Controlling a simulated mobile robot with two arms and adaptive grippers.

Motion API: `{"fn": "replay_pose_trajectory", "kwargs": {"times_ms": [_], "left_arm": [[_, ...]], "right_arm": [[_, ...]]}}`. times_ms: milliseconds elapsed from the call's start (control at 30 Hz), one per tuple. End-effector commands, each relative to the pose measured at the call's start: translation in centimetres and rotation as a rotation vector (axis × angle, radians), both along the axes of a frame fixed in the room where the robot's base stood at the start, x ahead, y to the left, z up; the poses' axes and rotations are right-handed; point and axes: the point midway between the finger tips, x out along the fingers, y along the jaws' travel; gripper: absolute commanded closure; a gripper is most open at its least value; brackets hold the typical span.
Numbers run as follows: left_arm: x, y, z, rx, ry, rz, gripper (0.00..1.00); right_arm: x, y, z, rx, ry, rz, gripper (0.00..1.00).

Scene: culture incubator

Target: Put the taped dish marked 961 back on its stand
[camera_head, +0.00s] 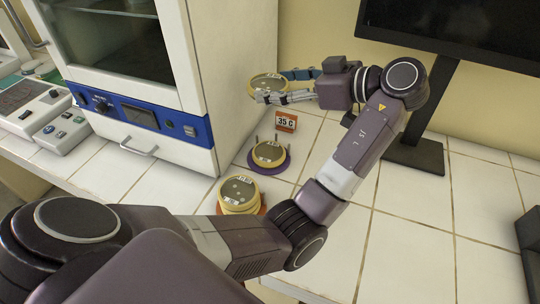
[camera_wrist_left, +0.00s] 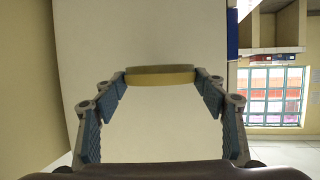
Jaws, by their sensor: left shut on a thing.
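My left gripper (camera_head: 272,86) is shut on a round dish (camera_head: 267,80) with a yellow taped side, held in the air above the worktop, beside the incubator's right wall. Its number is too small to read. The left wrist view shows the dish (camera_wrist_left: 160,76) edge-on between the fingertips. Below stands a purple round stand (camera_head: 286,166) with upright posts and a yellow-sided dish (camera_head: 268,153) on it. Nearer me, a stack of yellow-sided dishes (camera_head: 239,193) sits on an orange-red stand (camera_head: 263,207). Which stand belongs to the held dish cannot be told. My right gripper is out of view.
An orange "35 C" sign (camera_head: 286,121) stands just behind the purple stand. The white and blue incubator (camera_head: 185,80) is at left. A dark monitor (camera_head: 460,30) on a black base (camera_head: 414,155) stands at right. Tiled worktop (camera_head: 415,215) is free at right of my arm.

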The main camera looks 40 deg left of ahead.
Motion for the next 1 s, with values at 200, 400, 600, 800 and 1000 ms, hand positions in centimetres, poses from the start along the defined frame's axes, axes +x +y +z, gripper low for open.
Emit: {"fn": "replay_pose_trajectory", "kwargs": {"times_ms": [200,400,600,800,1000], "left_arm": [[-0.1,0.1,-4.8,0.003,0.009,0.000,0.67],[-0.1,0.1,-10.2,0.004,0.007,-0.001,0.67],[-0.1,0.1,-14.1,0.003,0.004,0.001,0.67],[0.0,0.0,-15.8,0.002,0.001,0.000,0.67],[0.0,0.0,-18.8,0.003,0.002,-0.001,0.67]], "right_arm": [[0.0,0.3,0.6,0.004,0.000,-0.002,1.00],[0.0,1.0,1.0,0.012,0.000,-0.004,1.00],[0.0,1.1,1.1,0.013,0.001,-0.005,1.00],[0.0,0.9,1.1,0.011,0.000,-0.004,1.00],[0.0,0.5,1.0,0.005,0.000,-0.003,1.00]]}}
